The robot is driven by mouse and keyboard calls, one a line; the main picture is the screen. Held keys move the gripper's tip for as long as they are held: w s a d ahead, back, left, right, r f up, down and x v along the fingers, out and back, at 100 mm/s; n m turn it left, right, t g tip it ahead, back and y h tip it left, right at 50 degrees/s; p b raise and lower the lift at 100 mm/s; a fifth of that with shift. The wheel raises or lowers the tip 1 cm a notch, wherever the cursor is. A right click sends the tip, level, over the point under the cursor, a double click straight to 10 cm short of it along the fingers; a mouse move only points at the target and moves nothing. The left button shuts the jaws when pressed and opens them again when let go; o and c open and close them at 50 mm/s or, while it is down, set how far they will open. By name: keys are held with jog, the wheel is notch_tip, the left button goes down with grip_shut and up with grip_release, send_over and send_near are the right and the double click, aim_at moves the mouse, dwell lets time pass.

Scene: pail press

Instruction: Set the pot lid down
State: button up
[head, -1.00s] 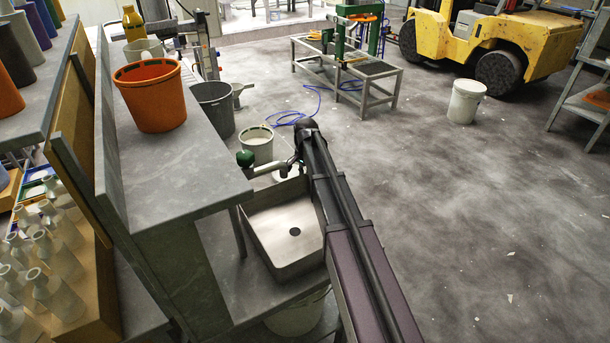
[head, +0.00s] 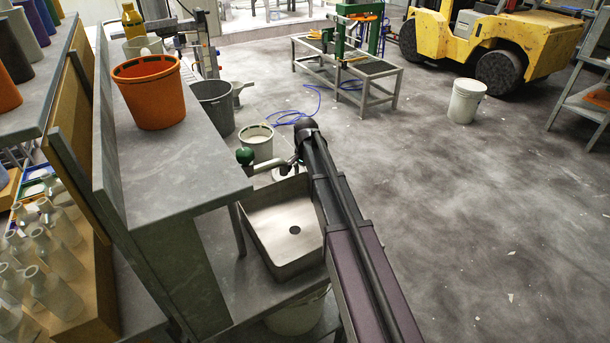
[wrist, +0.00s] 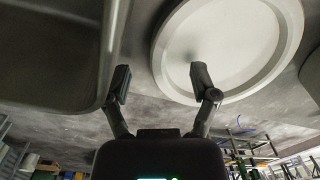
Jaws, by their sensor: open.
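The pot lid (wrist: 228,45) is a pale, round disc with a raised rim. In the wrist view it lies at the top, seemingly on the grey counter beside the sink. In the head view only a small pale part of it (head: 284,173) shows behind the sink, partly hidden by my arm. My gripper (wrist: 161,83) is open with nothing between its fingers. Its right finger overlaps the lid in the wrist view; its left finger is in front of the counter, between lid and sink. I cannot tell whether the right finger touches the lid.
The steel sink (head: 286,232) is close by, with a green knob (head: 245,156) behind it. A pale pail (head: 257,143) and a dark grey bucket (head: 213,108) stand farther back. An orange bucket (head: 148,92) stands on the raised shelf at left. Open floor lies right.

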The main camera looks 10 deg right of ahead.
jog(key=shift+r, duration=0.1)
notch_tip(320, 180, up, 8)
jog(key=p, duration=0.8)
dwell(0.4)
dwell(0.6)
jog(key=s+a+n, duration=0.1)
jog(key=s+n, duration=0.8)
jog(key=s, duration=1.8)
jog(key=shift+s+a+n, duration=0.15)
jog(key=shift+s+n, duration=0.15)
jog(key=c, duration=0.3)
